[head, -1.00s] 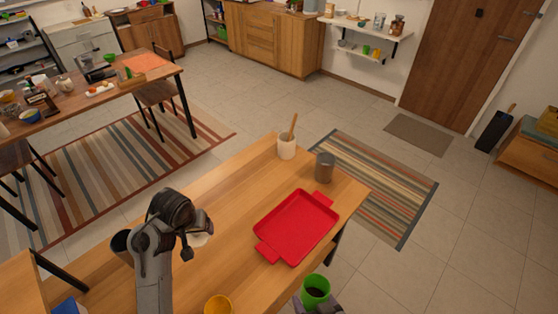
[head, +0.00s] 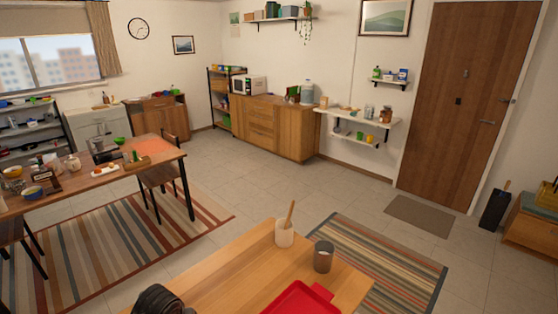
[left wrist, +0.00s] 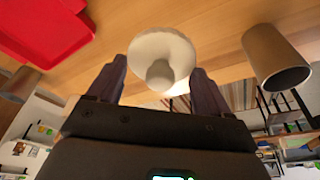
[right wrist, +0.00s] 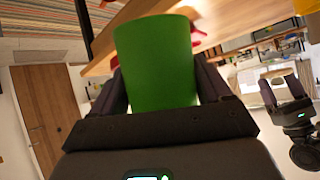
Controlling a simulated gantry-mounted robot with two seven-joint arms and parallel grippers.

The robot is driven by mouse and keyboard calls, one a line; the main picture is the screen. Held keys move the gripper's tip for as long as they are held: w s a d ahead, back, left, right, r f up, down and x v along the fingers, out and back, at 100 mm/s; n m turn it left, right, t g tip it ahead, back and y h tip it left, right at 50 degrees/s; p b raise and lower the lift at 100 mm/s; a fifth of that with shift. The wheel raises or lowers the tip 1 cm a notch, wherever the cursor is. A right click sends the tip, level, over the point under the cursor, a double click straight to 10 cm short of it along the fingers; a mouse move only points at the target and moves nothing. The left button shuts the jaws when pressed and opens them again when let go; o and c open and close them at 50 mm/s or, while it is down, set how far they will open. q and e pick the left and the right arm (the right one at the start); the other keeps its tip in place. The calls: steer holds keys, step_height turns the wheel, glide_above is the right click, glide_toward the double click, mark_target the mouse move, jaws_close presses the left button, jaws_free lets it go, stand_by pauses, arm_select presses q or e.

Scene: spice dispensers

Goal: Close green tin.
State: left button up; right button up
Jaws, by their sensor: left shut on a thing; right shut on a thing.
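A green tin (right wrist: 155,60) fills the middle of the right wrist view, upright in that picture. My right gripper (right wrist: 156,82) is shut on it, one finger on each side. Its top opening is not visible from here. A round white lid with a knob (left wrist: 161,46) shows in the left wrist view. My left gripper (left wrist: 159,76) is shut on the lid's knob. The left gripper also shows at the right of the right wrist view (right wrist: 284,84), apart from the tin. Neither tin nor lid shows in the head view now.
A red tray (head: 298,300) lies on the wooden table (head: 232,272). A grey cup (head: 323,256) and a white holder with a wooden utensil (head: 284,233) stand near its far edge. A brownish-grey cylinder (left wrist: 272,58) is near the lid in the left wrist view.

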steer(key=shift+w+d+r+m+h+p, duration=0.2)
steer(key=shift+w+d+r+p, duration=0.15)
steer(key=shift+r, duration=0.25)
steer(key=shift+w+d+r+m+h+p, duration=0.1)
steer(key=shift+w+d+r+m+p, duration=0.15)
steer(key=shift+w+d+r, duration=0.25)
arm_select(q)
steer(key=s+d+f, duration=0.2)
steer(key=s+f, duration=0.4)
steer(key=s, duration=0.3)
steer(key=shift+m, duration=0.7)
steer(key=s+r, duration=0.1)
steer(key=r, duration=0.1)
steer(key=s+d+r+p, duration=0.1)
steer(key=r, duration=0.1)
steer(key=shift+s+d+r, duration=0.1)
steer(key=shift+s+d, duration=0.1)
arm_select(e)
steer(key=w+d+r+m+h, duration=0.2)
steer(key=w+d+r, duration=0.2)
steer(key=d, duration=0.5)
steer(key=shift+w+d+r+m+t+h, duration=0.2)
steer(key=shift+d+r+m+t+h, duration=0.1)
steer(key=shift+r+m+h, duration=0.15)
steer(key=shift+a+r, duration=0.1)
